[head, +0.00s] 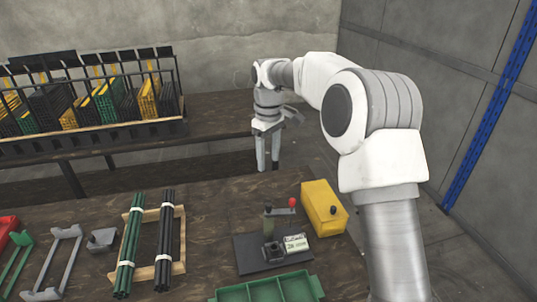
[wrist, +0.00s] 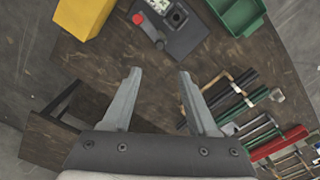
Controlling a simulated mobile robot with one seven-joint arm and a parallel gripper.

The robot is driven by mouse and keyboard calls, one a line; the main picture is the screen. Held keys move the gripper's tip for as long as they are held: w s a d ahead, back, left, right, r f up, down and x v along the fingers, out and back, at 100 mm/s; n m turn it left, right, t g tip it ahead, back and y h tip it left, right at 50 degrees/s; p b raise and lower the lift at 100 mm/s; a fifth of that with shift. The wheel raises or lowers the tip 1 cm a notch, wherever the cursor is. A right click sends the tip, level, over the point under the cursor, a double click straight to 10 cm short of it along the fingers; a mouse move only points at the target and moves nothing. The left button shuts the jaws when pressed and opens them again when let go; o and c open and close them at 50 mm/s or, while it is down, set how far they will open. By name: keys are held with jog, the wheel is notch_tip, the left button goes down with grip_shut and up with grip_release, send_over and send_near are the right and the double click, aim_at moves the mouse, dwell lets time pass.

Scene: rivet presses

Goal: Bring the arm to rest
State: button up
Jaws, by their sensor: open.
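My gripper (head: 267,165) hangs at the end of my white and grey arm in the head view, fingers pointing down. It is above the gap between the front bench and the back bench, behind the press. In the wrist view my gripper (wrist: 158,80) shows two grey fingers spread apart with nothing between them. The arm is bent at the elbow and reaches forward from the right side of the head view.
The front bench (head: 205,222) holds a rivet press (head: 270,250), a yellow box (head: 323,207), a green tray (head: 270,290) and bundled rods (head: 131,245). The back bench (head: 215,115) carries a rack (head: 90,125) of yellow, green and black pieces. A blue post (head: 490,110) stands right.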

jog(key=shift+r, duration=0.25)
jog(key=s+d+r+m+t, duration=0.2)
jog(key=s+d+r, duration=0.35)
jog(key=s, duration=0.25)
jog(key=s+d+r+m+t, duration=0.1)
jog(key=s+d+r+m, duration=0.2)
jog(key=s+d+r, duration=0.35)
jog(key=s+d+f+m+t, duration=0.1)
jog(key=s+d+m, duration=0.1)
jog(key=s, duration=0.7)
jog(key=s+d+f+m+t, duration=0.1)
jog(key=s+d+f+m, duration=0.1)
jog(key=s, duration=0.8)
jog(key=shift+s+d+f+m+t, duration=0.2)
jog(key=shift+d+f+m+t, duration=0.1)
jog(key=shift+m, duration=0.4)
